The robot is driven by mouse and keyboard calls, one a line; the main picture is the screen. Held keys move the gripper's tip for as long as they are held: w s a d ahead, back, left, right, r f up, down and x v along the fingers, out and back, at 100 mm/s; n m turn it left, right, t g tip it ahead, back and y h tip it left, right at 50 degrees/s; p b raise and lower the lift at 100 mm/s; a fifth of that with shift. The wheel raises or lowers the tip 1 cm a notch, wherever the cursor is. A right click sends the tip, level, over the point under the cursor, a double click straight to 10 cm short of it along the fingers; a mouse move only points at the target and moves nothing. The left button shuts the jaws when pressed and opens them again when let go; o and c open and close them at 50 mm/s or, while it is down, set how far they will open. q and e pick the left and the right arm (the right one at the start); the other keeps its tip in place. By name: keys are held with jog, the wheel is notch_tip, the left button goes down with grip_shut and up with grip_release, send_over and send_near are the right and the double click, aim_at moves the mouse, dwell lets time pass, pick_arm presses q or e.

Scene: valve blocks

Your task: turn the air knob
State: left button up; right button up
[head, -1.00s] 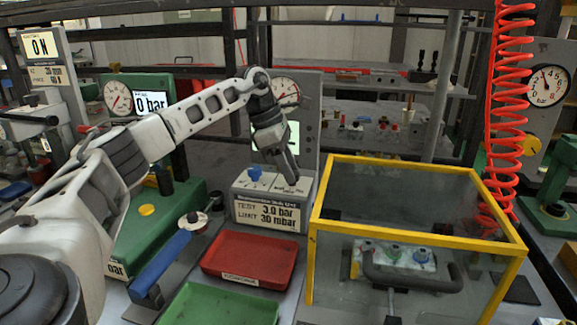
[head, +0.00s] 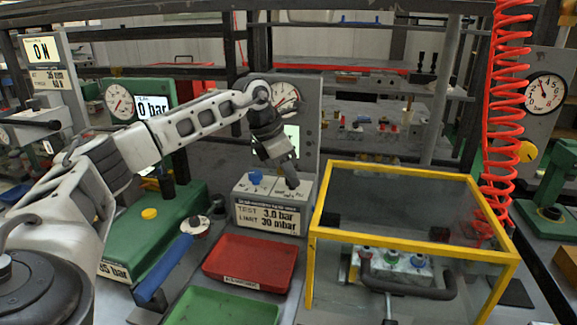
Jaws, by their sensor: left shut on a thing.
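A grey control box (head: 272,216) stands in the middle, with a label reading TEST 3.0 bar, LIMIT 30 mbar. A blue knob (head: 255,177) sits on its top at the left. My left gripper (head: 292,184) points down at the right part of the box top, just right of the blue knob. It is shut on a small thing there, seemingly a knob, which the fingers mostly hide. I cannot tell whether this is the air knob. My right gripper is not in view.
A yellow-framed clear box (head: 318,225) stands close at the right, with a valve block (head: 395,262) inside. A red tray (head: 250,262) and a green tray (head: 222,308) lie in front. A grey panel with a gauge (head: 285,98) rises behind. A red coiled hose (head: 503,130) hangs at the right.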

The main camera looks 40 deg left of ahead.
pick_arm(q)
jog(key=n, duration=0.2)
jog(key=n+y+p, duration=0.1)
jog(key=n, duration=0.1)
jog(key=n+y, duration=0.1)
jog(key=n, duration=0.1)
jog(key=shift+d+t, duration=0.25)
jog(key=shift+t, duration=0.05)
jog(key=n+y, duration=0.1)
jog(key=n, duration=0.2)
jog(key=n+y+p, duration=0.1)
jog(key=n, duration=0.2)
jog(key=shift+d+n+g+y, duration=0.2)
jog(key=shift+n+g+y, duration=0.2)
jog(key=o, duration=1)
jog(key=p+v, duration=0.1)
jog(key=v, duration=1.5)
jog(key=shift+w, duration=0.2)
